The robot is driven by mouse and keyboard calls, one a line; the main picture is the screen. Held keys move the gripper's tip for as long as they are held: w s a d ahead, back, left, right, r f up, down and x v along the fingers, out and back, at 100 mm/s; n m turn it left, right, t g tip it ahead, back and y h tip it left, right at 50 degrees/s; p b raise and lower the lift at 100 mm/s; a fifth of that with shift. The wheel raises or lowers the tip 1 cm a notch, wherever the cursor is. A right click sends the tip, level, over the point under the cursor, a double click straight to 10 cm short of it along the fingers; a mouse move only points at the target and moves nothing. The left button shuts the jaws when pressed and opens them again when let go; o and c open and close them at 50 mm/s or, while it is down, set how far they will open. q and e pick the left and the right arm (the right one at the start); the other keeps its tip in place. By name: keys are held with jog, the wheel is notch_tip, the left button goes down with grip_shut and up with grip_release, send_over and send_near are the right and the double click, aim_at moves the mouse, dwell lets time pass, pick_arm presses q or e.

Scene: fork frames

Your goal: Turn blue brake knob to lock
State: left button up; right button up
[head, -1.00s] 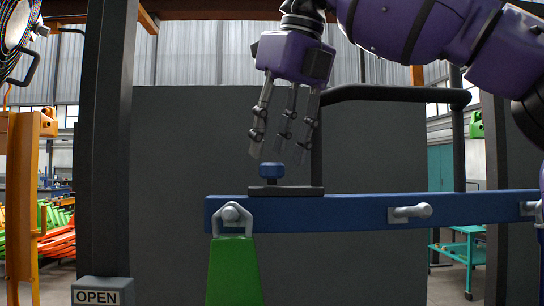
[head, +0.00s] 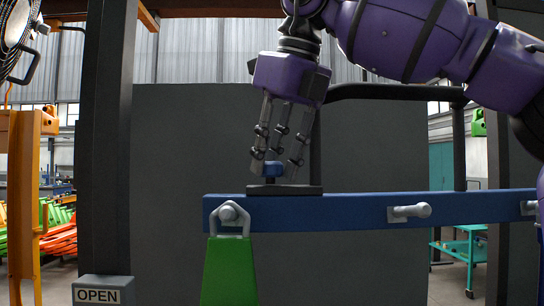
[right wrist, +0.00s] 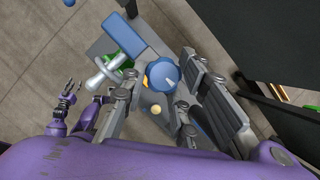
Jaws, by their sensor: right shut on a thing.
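The blue brake knob (head: 272,168) stands on a dark base plate (head: 305,190) on top of a blue beam (head: 350,212). My right gripper (head: 277,172) reaches down from above, its fingers around the knob and shut on it. In the right wrist view the knob (right wrist: 162,75) shows as a blue disc with a small white mark, between the gripper's fingers (right wrist: 158,105).
A green piece (head: 229,270) hangs from a grey shackle (head: 229,215) at the beam's left end. A grey handle (head: 408,212) is on the beam's front. A box marked OPEN (head: 100,290) is at lower left. A dark panel (head: 180,160) stands behind.

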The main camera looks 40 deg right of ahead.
jog(key=shift+s+f+n+y, duration=0.1)
jog(key=shift+n+y, duration=0.4)
jog(key=shift+n, duration=0.7)
jog(key=shift+o, duration=0.2)
jog(key=shift+s+a, duration=0.1)
jog(key=o, duration=1)
jog(key=shift+c, duration=0.2)
jog(key=shift+r, duration=0.2)
jog(key=v, duration=1.1)
jog(key=shift+s+r, duration=0.15)
jog(key=shift+r, duration=0.2)
